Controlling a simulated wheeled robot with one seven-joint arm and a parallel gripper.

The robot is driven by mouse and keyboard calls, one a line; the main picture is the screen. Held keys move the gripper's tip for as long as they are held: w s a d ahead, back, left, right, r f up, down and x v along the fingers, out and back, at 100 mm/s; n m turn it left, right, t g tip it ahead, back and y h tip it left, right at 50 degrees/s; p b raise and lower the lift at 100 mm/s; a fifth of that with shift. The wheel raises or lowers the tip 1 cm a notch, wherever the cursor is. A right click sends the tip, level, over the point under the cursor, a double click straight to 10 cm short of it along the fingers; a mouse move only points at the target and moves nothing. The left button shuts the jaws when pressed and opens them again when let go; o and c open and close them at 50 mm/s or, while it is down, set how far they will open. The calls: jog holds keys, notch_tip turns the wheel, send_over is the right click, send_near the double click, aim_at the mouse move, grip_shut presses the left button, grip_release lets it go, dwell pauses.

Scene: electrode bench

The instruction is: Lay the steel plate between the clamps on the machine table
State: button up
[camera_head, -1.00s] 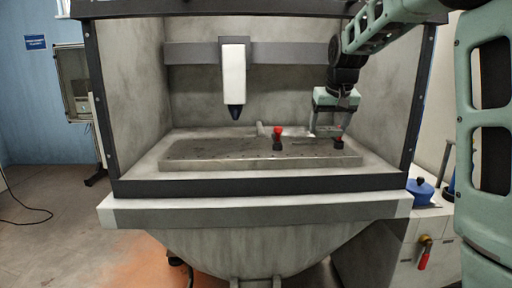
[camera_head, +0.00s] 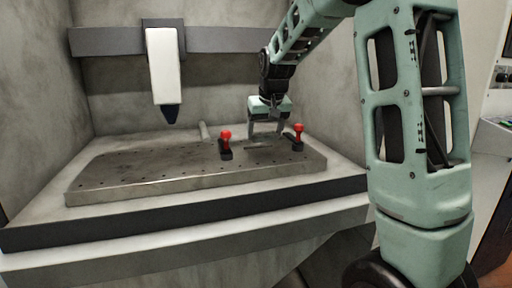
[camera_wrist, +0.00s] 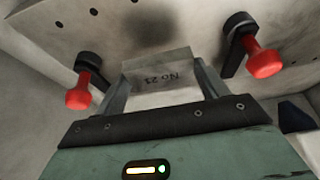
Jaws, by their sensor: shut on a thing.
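My gripper (camera_head: 265,135) is shut on the plate and points down over the right part of the machine table (camera_head: 135,180). Two black clamps with red handles flank the plate: the left clamp (camera_head: 226,146) and the right clamp (camera_head: 297,137) in the head view. In the wrist view they stand on either side of it. I cannot tell whether the plate touches the table.
A white machine head (camera_head: 163,72) with a dark tip hangs over the left part of the table, apart from my arm. The table's left part is clear. Grey walls enclose the back and sides.

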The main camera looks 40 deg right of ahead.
aim_at(266, 136)
jog(key=shift+f, duration=2.2)
jog(key=shift+f, duration=0.1)
jog(key=o, duration=1.5)
jog(key=shift+f, duration=0.1)
jog(key=shift+r, duration=0.25)
jog(key=v, duration=1.2)
jog(key=shift+f, duration=0.1)
